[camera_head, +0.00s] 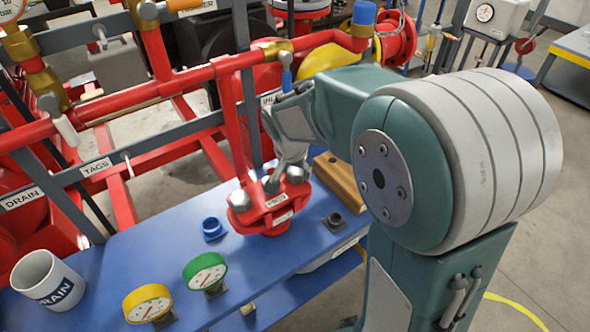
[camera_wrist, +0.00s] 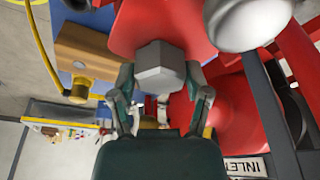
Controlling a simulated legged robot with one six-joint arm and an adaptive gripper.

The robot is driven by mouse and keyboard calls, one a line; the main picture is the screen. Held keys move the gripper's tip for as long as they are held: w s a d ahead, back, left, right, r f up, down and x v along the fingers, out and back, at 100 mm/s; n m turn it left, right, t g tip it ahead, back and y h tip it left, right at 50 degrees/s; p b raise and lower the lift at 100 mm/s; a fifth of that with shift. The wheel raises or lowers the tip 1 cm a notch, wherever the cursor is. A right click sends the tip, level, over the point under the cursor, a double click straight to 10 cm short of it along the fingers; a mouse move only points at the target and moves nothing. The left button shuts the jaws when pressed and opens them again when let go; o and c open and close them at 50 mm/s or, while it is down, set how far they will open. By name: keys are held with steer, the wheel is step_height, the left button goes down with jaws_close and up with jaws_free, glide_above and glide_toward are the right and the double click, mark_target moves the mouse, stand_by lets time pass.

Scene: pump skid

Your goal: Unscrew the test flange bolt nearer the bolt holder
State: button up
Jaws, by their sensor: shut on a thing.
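The red test flange (camera_head: 268,216) stands on a blue bench, with grey hex bolt heads on top. One bolt head (camera_head: 240,199) is at its left and is free of my gripper; a large grey head shows at the top right of the wrist view (camera_wrist: 246,22). My gripper (camera_head: 280,180) reaches down to the flange at the other bolt (camera_head: 295,174), on the side nearer a wooden block (camera_head: 340,181). In the wrist view, my gripper (camera_wrist: 160,75) is shut on this hex head (camera_wrist: 160,66), between both fingertips. The bolt's shank is hidden.
The blue bench (camera_head: 150,250) carries a blue fitting (camera_head: 212,228), a green gauge (camera_head: 205,272), a yellow gauge (camera_head: 148,303), a mug (camera_head: 48,280) and a dark fitting (camera_head: 333,222). Red pipes (camera_head: 170,85) and grey rails stand close behind the flange. The wooden block also shows in the wrist view (camera_wrist: 85,48).

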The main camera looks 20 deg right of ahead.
steer(key=n+y, duration=0.1)
steer(key=n, duration=0.3)
steer(key=shift+f, duration=0.1)
steer(key=n+y, duration=0.1)
steer(key=n, duration=0.2)
steer(key=shift+s+n, duration=0.1)
steer(key=shift+n, duration=0.2)
steer(key=n+y, duration=0.1)
steer(key=n, duration=0.2)
steer(key=shift+n, duration=0.3)
steer(key=n, duration=0.3)
steer(key=shift+a+n+y, duration=0.1)
steer(key=shift+n+y, duration=0.3)
steer(key=o, duration=1.2)
steer(key=shift+r, duration=0.35)
steer(key=v, duration=1.1)
steer(key=shift+r, duration=0.1)
